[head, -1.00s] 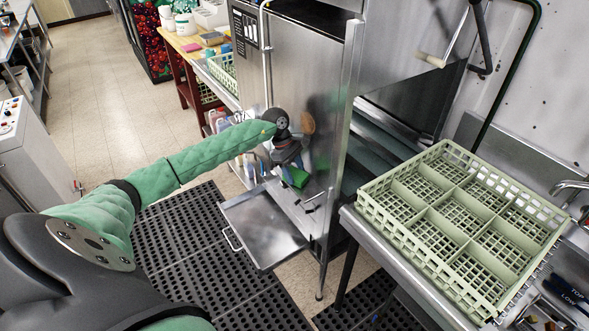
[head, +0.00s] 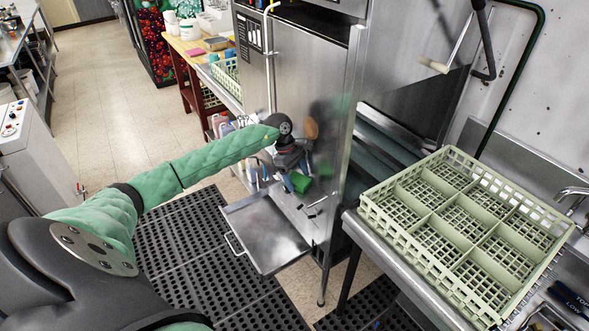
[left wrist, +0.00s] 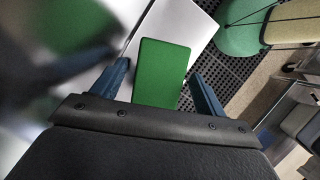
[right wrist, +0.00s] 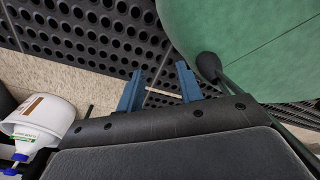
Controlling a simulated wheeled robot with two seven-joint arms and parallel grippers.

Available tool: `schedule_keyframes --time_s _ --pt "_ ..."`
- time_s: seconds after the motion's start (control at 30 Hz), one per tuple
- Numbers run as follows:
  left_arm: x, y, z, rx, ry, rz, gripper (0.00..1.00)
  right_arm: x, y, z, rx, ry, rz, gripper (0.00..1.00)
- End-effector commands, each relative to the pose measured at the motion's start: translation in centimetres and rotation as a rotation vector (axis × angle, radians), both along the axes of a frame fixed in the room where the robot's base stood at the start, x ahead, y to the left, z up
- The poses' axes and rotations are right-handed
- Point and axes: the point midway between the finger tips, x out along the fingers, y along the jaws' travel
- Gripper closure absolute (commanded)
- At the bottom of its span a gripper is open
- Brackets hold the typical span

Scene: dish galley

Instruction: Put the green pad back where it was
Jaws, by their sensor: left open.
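The green pad (head: 302,184) is at my left gripper (head: 297,177), in front of the steel machine's front panel. In the left wrist view the flat, rectangular pad (left wrist: 163,73) lies between the spread fingers of my left gripper (left wrist: 159,68), with a gap on each side. The fingers are open and not clamped on it. What supports the pad is hidden. My right gripper (right wrist: 160,68) shows only in the right wrist view. It is open and empty, over the black floor mat.
An open steel flap (head: 265,232) sticks out low below my left gripper. A pale green dish rack (head: 440,242) stands on the counter at right. Bottles (head: 222,125) stand behind the arm. A white tub (right wrist: 40,118) shows in the right wrist view.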

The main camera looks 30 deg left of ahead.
Motion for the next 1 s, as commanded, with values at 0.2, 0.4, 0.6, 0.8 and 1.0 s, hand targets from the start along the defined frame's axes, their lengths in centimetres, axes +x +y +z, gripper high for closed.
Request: schedule_keyframes --time_s 0.2,0.4,0.6,0.8,1.0 --pt "0.0 0.4 0.6 0.002 -0.001 0.000 0.27 -1.6 -0.3 -0.9 -0.005 0.021 0.001 0.64" --pt "0.1 1.2 2.4 0.002 -0.003 0.001 0.27 3.1 0.5 -0.3 0.003 -0.021 0.002 0.64" --pt "0.1 2.2 4.9 0.002 -0.003 0.000 0.27 6.9 1.3 0.2 0.007 -0.047 0.001 0.64" --pt "0.1 3.4 7.7 0.002 -0.003 0.001 0.27 10.6 2.2 1.3 0.012 -0.070 0.000 0.64" --pt "0.1 4.2 9.9 0.001 -0.002 0.001 0.27 12.5 3.1 3.0 0.017 -0.067 -0.005 0.64"
